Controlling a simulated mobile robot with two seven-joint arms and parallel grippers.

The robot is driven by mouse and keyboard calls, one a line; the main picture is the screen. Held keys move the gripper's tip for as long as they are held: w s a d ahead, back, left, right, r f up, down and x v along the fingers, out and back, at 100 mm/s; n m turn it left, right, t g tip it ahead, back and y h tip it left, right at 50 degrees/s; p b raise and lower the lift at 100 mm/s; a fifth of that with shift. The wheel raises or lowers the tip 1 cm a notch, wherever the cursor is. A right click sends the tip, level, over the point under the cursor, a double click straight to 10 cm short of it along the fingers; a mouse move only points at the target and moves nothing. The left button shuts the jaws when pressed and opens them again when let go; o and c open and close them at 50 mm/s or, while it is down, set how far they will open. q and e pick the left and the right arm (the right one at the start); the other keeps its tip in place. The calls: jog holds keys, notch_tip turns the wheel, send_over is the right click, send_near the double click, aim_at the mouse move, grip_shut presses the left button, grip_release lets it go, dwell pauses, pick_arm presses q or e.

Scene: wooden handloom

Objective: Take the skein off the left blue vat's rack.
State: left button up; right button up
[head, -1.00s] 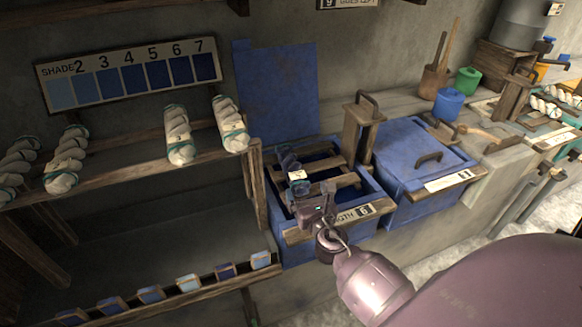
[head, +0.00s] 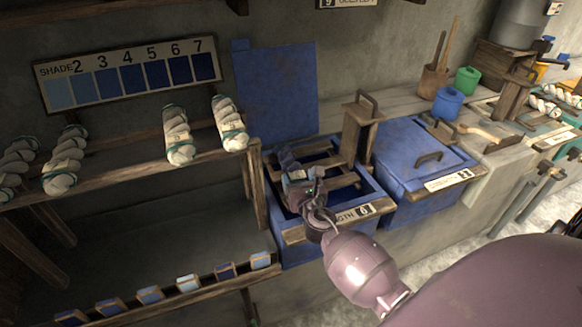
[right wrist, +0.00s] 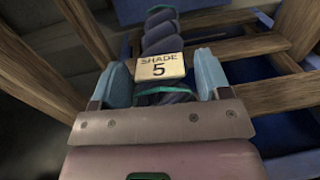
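The skein (head: 287,158) is a dark blue-grey twisted hank lying on the wooden rack (head: 344,180) of the open left blue vat (head: 293,251). In the right wrist view the skein (right wrist: 160,33) runs away from me, with a "SHADE 5" tag and a teal tie near its close end. My right gripper (head: 304,178) is at the skein's near end. In the right wrist view its two pale blue fingers (right wrist: 164,82) stand either side of the tagged part, apart, with small gaps visible. In the head view the gripper hides the tag. My left gripper is not in view.
A closed blue vat (head: 415,165) stands to the right. A wooden post with a handle (head: 358,130) rises between the vats. The shelf (head: 120,166) at left holds several pale skeins. A blue panel (head: 277,95) stands upright behind the left vat.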

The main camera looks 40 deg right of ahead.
jog(key=c, duration=0.6)
jog(key=shift+r, duration=0.15)
